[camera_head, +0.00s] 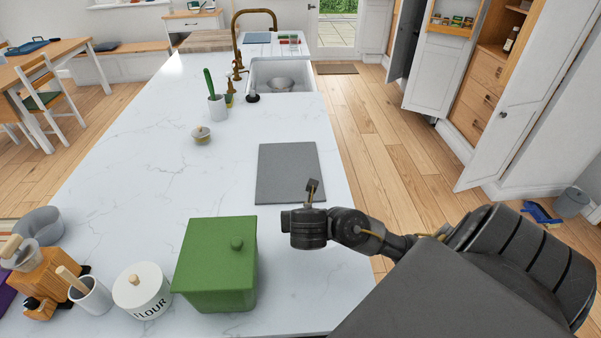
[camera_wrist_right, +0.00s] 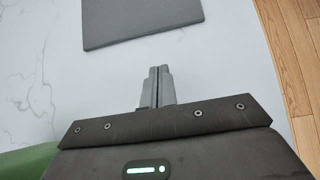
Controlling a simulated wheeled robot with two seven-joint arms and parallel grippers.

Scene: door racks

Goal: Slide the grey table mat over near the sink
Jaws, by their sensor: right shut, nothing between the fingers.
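The grey table mat (camera_head: 290,170) lies flat on the white marble counter, near its right edge and short of the sink (camera_head: 281,76). The sink is set into the counter farther back, with a bowl in it. My right gripper (camera_head: 313,184) is over the near right part of the mat in the head view; its fingers are shut with nothing between them. In the right wrist view the closed fingertips (camera_wrist_right: 160,70) point toward the mat (camera_wrist_right: 140,20), with bare counter showing between them. I cannot tell its height above the counter. My left gripper is not in view.
A green lidded box (camera_head: 215,265) stands left of my right arm. A flour canister (camera_head: 142,290) is beside it. The counter between mat and sink is clear.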

